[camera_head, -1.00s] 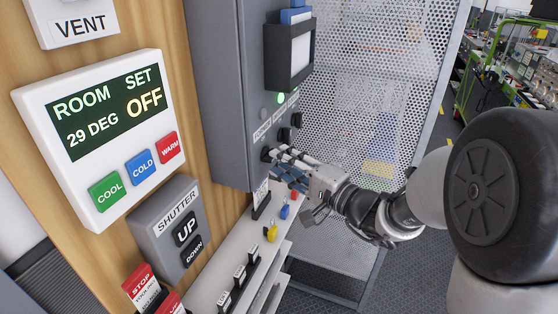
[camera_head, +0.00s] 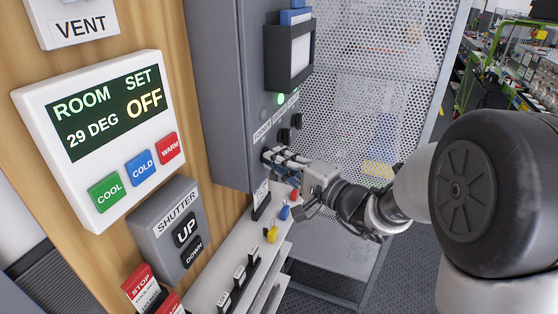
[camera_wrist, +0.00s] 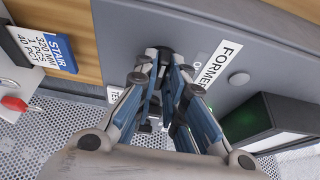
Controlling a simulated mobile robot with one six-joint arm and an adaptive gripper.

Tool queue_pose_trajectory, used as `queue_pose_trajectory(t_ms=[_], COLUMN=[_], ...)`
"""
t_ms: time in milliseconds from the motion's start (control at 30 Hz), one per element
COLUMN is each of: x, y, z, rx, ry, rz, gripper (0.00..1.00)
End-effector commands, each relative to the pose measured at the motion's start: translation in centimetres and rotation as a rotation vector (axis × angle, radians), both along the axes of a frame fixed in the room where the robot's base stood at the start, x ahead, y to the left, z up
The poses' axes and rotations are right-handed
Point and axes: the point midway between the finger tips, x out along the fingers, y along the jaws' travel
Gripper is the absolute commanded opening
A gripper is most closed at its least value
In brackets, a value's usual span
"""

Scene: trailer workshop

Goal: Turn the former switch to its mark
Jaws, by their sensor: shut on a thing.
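The former switch is a small dark knob (camera_head: 266,154) low on the side of the grey control cabinet (camera_head: 222,85). My gripper (camera_head: 275,157) reaches it from the right, its fingertips shut around the knob. In the wrist view my gripper (camera_wrist: 163,65) points at the grey panel, and the fingers hide most of the knob. The white FORMER label (camera_wrist: 215,73) is right of the fingertips there. Smaller lettering beside it is partly covered by a finger, so I cannot read the knob's mark or its angle.
Other dark knobs (camera_head: 296,120) sit further along the panel, by a lit green lamp (camera_head: 280,98). A white shelf (camera_head: 210,270) with coloured tags runs below. A perforated metal screen (camera_head: 375,70) stands behind the arm.

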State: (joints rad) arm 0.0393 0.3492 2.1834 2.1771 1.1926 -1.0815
Motion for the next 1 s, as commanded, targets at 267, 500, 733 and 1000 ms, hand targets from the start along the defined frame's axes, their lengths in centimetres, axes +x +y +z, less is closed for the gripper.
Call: queue_pose_trajectory(t_ms=[267,500,733,1000], x=[-0.01,-0.03,0.02,0.11], y=[0.0,0.01,-0.02,-0.04], z=[0.0,0.18,0.5,0.84], rx=[0.0,0.017,0.065,0.149], ry=[0.001,0.047,0.181,0.415], rz=[0.0,0.001,-0.001,0.0], gripper=[0.0,0.0,0.0,0.0])
